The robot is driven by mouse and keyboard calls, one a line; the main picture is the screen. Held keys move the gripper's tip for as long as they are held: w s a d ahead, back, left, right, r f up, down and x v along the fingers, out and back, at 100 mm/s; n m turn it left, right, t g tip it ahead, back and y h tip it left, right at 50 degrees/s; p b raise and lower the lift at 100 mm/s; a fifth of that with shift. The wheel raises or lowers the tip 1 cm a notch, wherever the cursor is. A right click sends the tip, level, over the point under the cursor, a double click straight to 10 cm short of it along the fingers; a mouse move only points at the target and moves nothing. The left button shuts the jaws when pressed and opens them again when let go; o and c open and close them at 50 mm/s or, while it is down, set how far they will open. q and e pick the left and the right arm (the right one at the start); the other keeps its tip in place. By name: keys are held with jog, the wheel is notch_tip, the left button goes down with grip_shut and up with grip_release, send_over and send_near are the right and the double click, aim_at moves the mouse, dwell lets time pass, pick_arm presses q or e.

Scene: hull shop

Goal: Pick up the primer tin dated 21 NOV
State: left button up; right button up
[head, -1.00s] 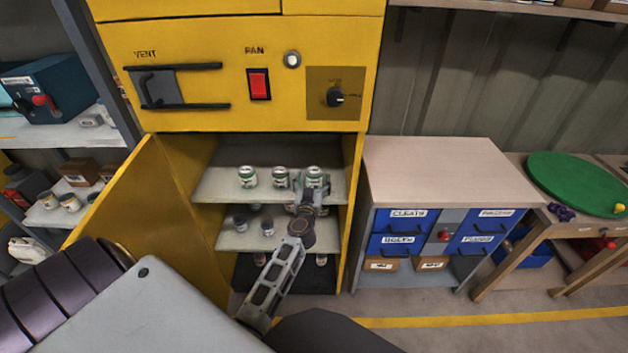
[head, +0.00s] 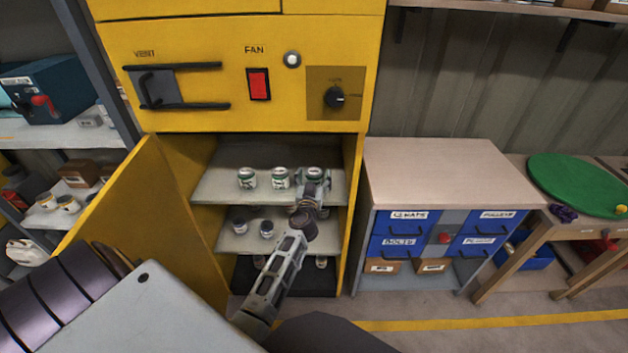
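Smaller dark-lidded tins (head: 239,226) stand on the shelf below, partly behind my arm.
The yellow cabinet door (head: 150,220) is swung open on the left. The cabinet's right wall (head: 352,210) is close to my gripper. A wooden-topped drawer unit (head: 440,170) stands to the right, with a clear top. A green round board (head: 575,185) lies farther right.

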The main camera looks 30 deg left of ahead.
aim_at(314, 171)
pick_arm(q)
jog(key=c, duration=1.3)
pick_arm(e)
jog(key=shift+s, duration=0.1)
pick_arm(q)
jog(key=shift+r, duration=0.15)
pick_arm(e)
jog(key=shift+d, duration=0.1)
pick_arm(q)
jog(key=shift+r+p, duration=0.4)
jog(key=shift+p, duration=0.1)
jog(key=shift+r+p, duration=0.75)
jog(key=shift+r, duration=0.15)
notch_tip(314, 171, up, 6)
jog(key=p, duration=0.5)
jog(key=shift+f, duration=0.1)
jog(key=shift+r+p, duration=0.5)
jog(key=shift+r, duration=0.2)
pick_arm(e)
jog(key=s+d+f, duration=0.1)
jog(key=s+d, duration=0.3)
jog(key=s, duration=0.3)
jog(key=s+d+f+g+h, duration=0.1)
jog(key=s+d, duration=0.3)
jog(key=s, duration=0.4)
jog(key=shift+d+f, duration=0.25)
jog(key=shift+d, duration=0.15)
